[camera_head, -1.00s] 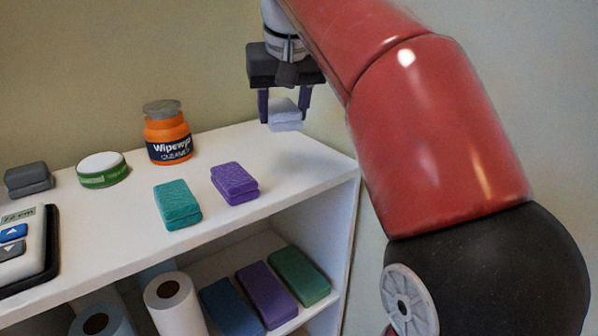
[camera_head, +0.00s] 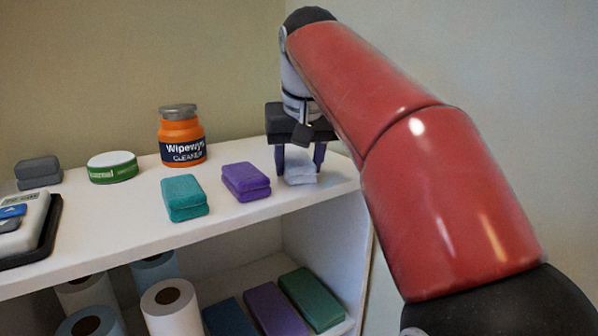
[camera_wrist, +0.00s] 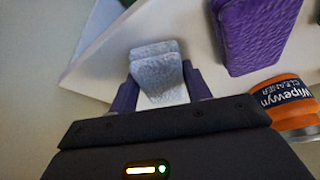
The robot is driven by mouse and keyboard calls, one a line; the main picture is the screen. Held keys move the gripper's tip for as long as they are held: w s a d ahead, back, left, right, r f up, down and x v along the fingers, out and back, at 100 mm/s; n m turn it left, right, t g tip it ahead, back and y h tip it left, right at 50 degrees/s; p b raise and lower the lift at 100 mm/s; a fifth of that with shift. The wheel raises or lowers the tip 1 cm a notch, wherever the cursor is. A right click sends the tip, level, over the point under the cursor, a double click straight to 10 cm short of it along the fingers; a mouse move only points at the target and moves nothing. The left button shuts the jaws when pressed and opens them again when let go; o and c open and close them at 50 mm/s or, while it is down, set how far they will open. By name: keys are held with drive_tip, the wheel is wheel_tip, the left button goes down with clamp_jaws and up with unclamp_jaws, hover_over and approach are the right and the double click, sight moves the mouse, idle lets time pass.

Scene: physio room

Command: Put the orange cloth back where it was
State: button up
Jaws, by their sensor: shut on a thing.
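I see no orange cloth in these frames. My gripper (camera_head: 302,165) is shut on a folded pale grey cloth (camera_head: 300,172), which is at the right end of the white shelf top, right of the purple cloth. The grey cloth also shows between my fingers in the wrist view (camera_wrist: 157,72). I cannot tell whether it touches the shelf. A folded purple cloth (camera_head: 246,181) and a folded teal cloth (camera_head: 185,198) lie on the shelf top to the left. A folded dark grey cloth (camera_head: 38,174) lies at the far left.
An orange Wipewyn cleaner tub (camera_head: 182,140) and a green-white round tin (camera_head: 112,167) stand at the back of the white shelf (camera_head: 110,220). A device with blue buttons (camera_head: 22,225) sits at left. Paper rolls (camera_head: 170,308) and coloured blocks (camera_head: 312,298) are below.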

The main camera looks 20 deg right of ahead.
drive_tip(key=shift+r, duration=0.1)
drive_tip(key=o, duration=0.9)
drive_tip(key=shift+o, duration=0.2)
drive_tip(key=shift+r, duration=0.15)
drive_tip(key=p+v, duration=0.4)
drive_tip(key=v, duration=0.7)
drive_tip(key=shift+s+r, duration=0.15)
drive_tip(key=shift+r, duration=0.2)
drive_tip(key=s+f, duration=0.5)
drive_tip(key=f, duration=0.5)
drive_tip(key=s+f, duration=0.5)
drive_tip(key=f, duration=0.6)
drive_tip(key=s+f+t, duration=0.1)
drive_tip(key=s+f, duration=0.5)
drive_tip(key=f, duration=0.5)
drive_tip(key=shift+d+n, duration=0.2)
drive_tip(key=shift+n, duration=0.2)
